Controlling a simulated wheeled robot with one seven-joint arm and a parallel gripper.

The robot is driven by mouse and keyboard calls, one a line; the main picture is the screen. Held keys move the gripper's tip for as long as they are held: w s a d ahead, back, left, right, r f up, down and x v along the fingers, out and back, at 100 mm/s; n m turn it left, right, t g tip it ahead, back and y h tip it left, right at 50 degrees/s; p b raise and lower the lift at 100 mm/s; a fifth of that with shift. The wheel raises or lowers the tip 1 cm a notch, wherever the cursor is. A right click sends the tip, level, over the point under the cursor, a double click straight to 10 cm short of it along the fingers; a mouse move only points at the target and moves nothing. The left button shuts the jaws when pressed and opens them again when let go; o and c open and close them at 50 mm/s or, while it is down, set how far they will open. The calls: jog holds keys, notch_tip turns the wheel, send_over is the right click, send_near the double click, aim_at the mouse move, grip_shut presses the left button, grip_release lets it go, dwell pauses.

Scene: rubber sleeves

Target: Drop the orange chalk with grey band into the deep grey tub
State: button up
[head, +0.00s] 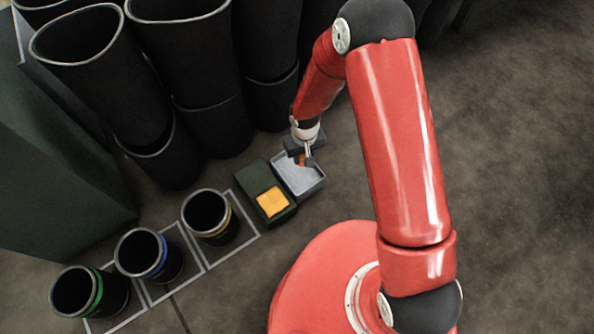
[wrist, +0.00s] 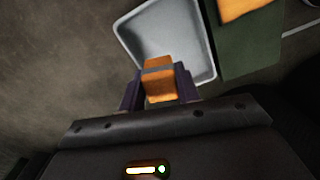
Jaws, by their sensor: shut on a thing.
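The orange chalk with grey band (wrist: 158,85) is between the fingers of my gripper (wrist: 160,90), which is shut on it. In the head view the chalk (head: 301,159) is a small orange spot at the tip of my gripper (head: 305,155). The deep grey tub (head: 310,186) stands open just below my gripper. In the wrist view the tub (wrist: 208,50) lies behind and beyond the chalk, and its visible inside looks empty. The chalk overlaps the tub's near edge in that view; I cannot tell its exact height over the rim.
A dark green box (head: 252,180) with an orange block (head: 272,201) stands against the tub's left side. Several dark sleeves with coloured bands, one yellow-banded (head: 217,229), stand at lower left. Tall black cylinders (head: 200,90) crowd the back. Floor to the right is clear.

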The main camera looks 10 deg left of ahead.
jog(key=o, duration=1.1)
notch_tip(320, 180, up, 8)
jog(key=shift+f+p, duration=0.1)
jog(key=shift+p, duration=0.7)
